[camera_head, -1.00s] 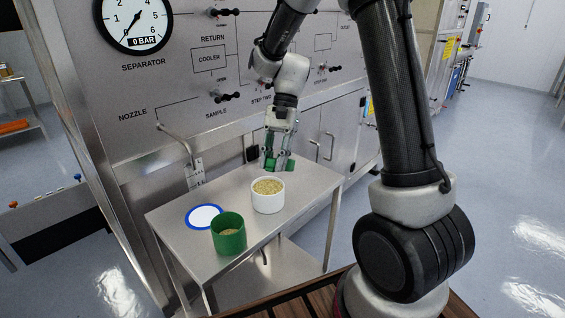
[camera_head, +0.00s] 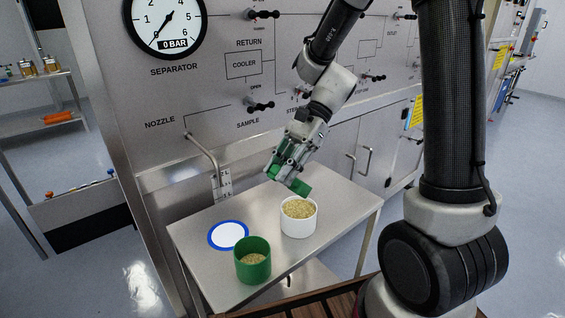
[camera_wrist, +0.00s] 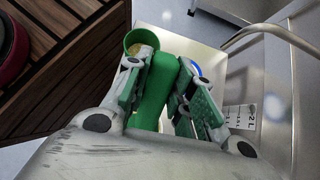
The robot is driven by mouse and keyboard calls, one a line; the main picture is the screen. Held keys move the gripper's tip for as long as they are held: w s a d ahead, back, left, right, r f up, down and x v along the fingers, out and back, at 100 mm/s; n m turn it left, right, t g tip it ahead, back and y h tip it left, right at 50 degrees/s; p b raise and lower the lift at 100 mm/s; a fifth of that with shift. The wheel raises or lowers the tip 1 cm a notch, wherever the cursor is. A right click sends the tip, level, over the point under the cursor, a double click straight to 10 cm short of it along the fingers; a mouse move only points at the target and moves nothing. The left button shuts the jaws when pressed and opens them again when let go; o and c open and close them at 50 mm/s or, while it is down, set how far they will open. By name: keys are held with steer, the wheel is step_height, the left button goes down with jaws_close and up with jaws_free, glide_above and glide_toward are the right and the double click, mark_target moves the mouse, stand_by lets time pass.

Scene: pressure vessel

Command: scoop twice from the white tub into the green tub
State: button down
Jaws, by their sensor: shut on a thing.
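My gripper (camera_head: 288,170) is shut on a green scoop (camera_head: 302,187), tilted in the air just above and behind the white tub. The scoop's green body (camera_wrist: 155,90) shows between the fingers in the wrist view; whether it holds any grain cannot be told. The white tub (camera_head: 298,225) stands upright on the steel table, with tan grain near its rim. The green tub (camera_head: 253,268) stands to its front left, with some tan grain low inside. A green rim with tan grain (camera_wrist: 142,42) in the wrist view looks like the green tub.
A white disc with a blue rim (camera_head: 228,235) lies flat on the steel table (camera_head: 200,265), behind the green tub. A bent nozzle pipe (camera_head: 203,155) rises at the table's back, before the gauge panel. The table's right end (camera_head: 350,205) is bare.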

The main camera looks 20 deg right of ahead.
step_height(320, 180, down, 9)
stand_by(0.7)
stand_by(0.8)
